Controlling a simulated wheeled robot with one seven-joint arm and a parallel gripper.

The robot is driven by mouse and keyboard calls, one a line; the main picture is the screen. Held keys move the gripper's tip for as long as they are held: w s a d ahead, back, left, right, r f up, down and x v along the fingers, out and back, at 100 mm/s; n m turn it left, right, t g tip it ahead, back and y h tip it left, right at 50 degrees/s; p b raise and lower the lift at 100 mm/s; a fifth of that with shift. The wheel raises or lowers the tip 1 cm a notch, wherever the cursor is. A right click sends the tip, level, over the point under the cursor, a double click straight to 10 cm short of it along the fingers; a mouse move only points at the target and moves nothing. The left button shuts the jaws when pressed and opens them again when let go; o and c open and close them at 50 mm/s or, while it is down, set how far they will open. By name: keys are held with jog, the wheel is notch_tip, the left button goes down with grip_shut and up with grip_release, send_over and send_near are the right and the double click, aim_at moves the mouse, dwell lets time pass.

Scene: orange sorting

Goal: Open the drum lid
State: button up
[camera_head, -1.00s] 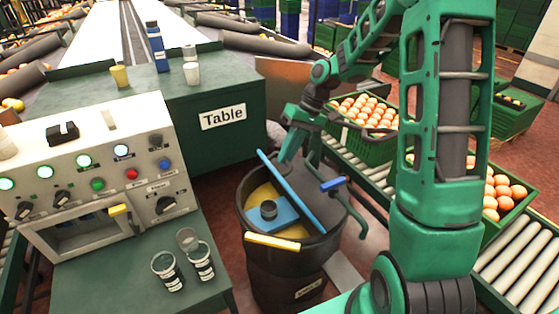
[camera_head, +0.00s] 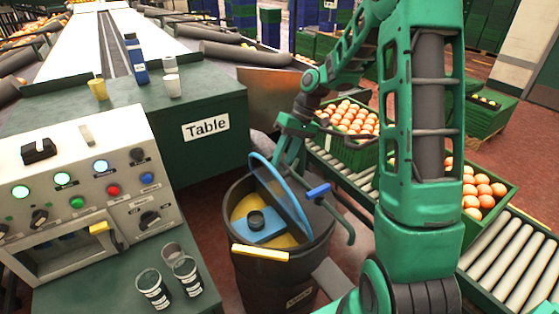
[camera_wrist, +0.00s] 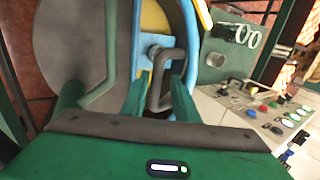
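The dark drum (camera_head: 262,276) stands beside the table with its mouth open. Its lid (camera_head: 282,196) has a blue rim and stands steeply tilted at the drum's right side. My gripper (camera_head: 287,158) is on the lid's far side in the head view, its fingertips mostly hidden by the lid. In the wrist view the fingers of my gripper (camera_wrist: 160,90) lie on both sides of the lid's dark bent handle (camera_wrist: 158,88) and appear shut on it. The grey outer face of the lid (camera_wrist: 70,45) also shows there.
A blue block with a dark round top (camera_head: 260,228) lies inside the drum. A green table (camera_head: 170,125) and a control panel (camera_head: 100,185) with cups in front stand left. Orange crates (camera_head: 345,150) and a roller conveyor (camera_head: 510,265) are at the right.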

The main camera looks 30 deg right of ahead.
jog(key=shift+w+r, duration=0.1)
jog(key=shift+r, duration=0.15)
jog(key=shift+r, duration=0.25)
jog(key=v, duration=1)
jog(key=shift+d, duration=0.1)
